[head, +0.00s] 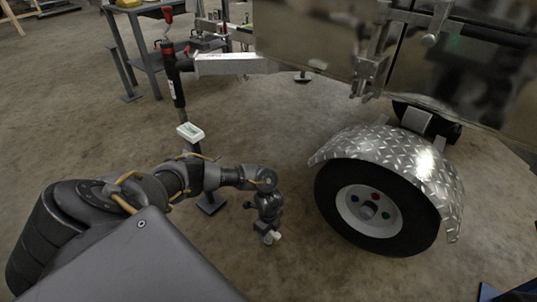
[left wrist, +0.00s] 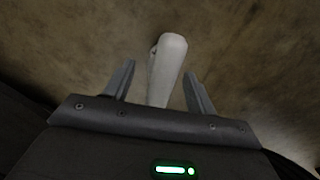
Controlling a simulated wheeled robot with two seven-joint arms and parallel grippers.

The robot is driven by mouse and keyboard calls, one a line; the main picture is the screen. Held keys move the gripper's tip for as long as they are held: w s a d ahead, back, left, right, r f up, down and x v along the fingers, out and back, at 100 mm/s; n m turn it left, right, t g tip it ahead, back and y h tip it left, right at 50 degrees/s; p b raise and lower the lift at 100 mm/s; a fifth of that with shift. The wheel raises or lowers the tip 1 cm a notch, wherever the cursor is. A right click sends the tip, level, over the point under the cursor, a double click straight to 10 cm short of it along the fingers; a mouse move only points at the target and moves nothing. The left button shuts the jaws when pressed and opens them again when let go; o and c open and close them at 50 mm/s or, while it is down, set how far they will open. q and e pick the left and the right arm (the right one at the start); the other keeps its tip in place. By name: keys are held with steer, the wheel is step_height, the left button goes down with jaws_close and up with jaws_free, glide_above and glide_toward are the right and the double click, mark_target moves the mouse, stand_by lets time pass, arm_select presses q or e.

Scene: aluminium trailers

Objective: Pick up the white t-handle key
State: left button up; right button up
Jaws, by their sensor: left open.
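The white t-handle key (left wrist: 168,60) shows in the left wrist view as a pale, rounded, elongated piece over the brown floor. My left gripper (left wrist: 159,70) is open, and the white piece lies between its two fingers in the picture, with no clear contact. The near end of the piece is hidden behind the gripper body. In the head view my left gripper (head: 267,234) points down towards the floor, and a small bit of the white key (head: 276,237) shows at its tip. My right gripper is not in view.
A trailer wheel (head: 372,208) under a checker-plate mudguard (head: 390,155) stands right of my left gripper. A workbench (head: 150,35) is at the back. Floor around the gripper is bare.

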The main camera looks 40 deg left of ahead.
arm_select(q)
steer(key=shift+f+b, duration=0.3)
steer(key=shift+f, duration=0.55)
steer(key=shift+c, duration=0.2)
jaws_close()
